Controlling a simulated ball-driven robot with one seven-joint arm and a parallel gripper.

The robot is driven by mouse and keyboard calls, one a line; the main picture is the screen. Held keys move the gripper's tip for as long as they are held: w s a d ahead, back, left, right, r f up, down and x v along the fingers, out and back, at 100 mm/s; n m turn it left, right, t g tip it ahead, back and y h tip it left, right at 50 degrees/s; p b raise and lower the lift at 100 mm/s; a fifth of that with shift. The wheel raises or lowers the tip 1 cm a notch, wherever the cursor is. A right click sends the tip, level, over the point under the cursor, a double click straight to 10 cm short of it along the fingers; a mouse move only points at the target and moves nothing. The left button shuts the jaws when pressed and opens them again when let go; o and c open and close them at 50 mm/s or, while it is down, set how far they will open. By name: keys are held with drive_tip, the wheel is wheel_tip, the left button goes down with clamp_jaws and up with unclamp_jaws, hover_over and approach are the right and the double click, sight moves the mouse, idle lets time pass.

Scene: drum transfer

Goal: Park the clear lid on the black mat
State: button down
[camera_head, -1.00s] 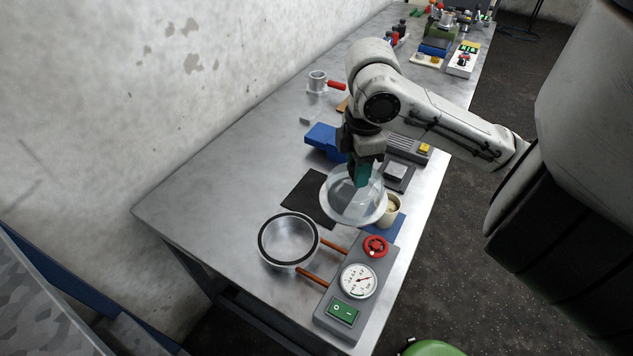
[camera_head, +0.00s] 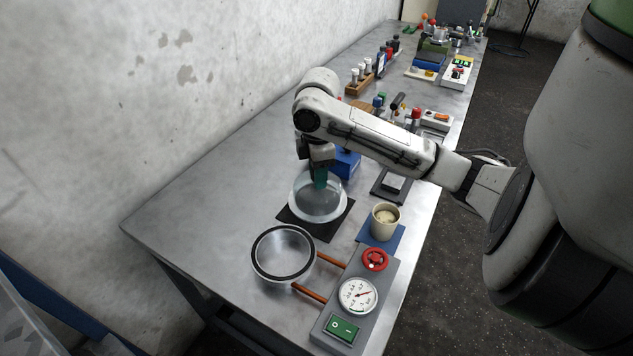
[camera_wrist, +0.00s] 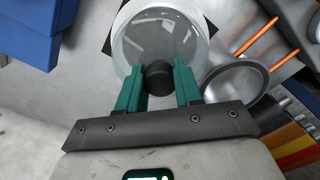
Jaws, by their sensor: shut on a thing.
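The clear lid (camera_head: 318,207) is a round translucent disc with a pale rim. It is over the black mat (camera_head: 331,229), whose corners show around it; I cannot tell whether it touches the mat. My gripper (camera_head: 319,178) is above the lid with its green fingers pointing down. In the wrist view the fingers of my gripper (camera_wrist: 160,82) are shut on the lid's dark knob (camera_wrist: 158,76), and the clear lid (camera_wrist: 160,35) spreads out beyond them. Part of the black mat (camera_wrist: 107,38) shows beside the lid.
An open metal drum (camera_head: 283,254) with a dark rim stands nearer, joined by orange pipes to a grey gauge box (camera_head: 352,305). A cream cup (camera_head: 384,221) stands on a blue pad (camera_head: 397,240) to the right. A blue block (camera_head: 346,163) is just behind the lid.

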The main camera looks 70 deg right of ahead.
drive_tip(key=shift+w+d+f, duration=0.1)
drive_tip(key=shift+w+f, duration=0.05)
drive_tip(key=shift+f, duration=0.05)
drive_tip(key=shift+w+d+f+p, duration=0.15)
drive_tip(key=shift+f+p, duration=0.3)
drive_tip(key=shift+f, duration=1.25)
drive_tip(key=shift+f, duration=0.2)
drive_tip(key=c, duration=0.8)
unclamp_jaws()
drive_tip(key=shift+o, duration=0.2)
drive_tip(key=shift+r, duration=0.1)
wheel_tip(320, 180, up, 12)
drive_tip(key=shift+r+b, duration=0.1)
drive_tip(key=shift+b, duration=0.2)
